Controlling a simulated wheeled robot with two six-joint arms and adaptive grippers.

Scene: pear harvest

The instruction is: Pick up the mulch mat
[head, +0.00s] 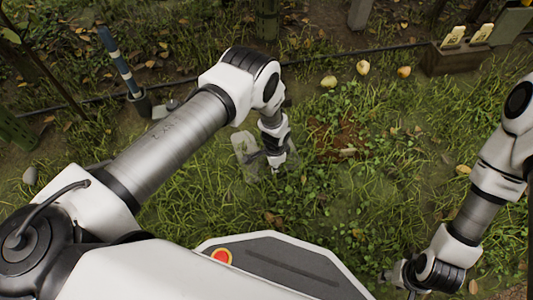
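A reddish-brown patch (338,138) lies in the grass right of the centre and may be the mulch mat; leaves and grass cover parts of it, so its outline is unclear. My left gripper (266,163) points down over the grass, left of this patch and apart from it. A pale grey flat piece (246,147) shows right beside the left gripper; I cannot tell what it is. The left fingers are small and partly hidden. My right gripper (399,279) is low at the bottom right, near the grass and far from the patch; its fingers are dark and unclear.
Three yellowish pears, one of them here (363,67), lie in the grass behind the patch. A wooden box (453,60) with cards stands at the back right. A dark hose (310,60) crosses the back. A blue-and-white-handled tool (119,62) stands upright at the left.

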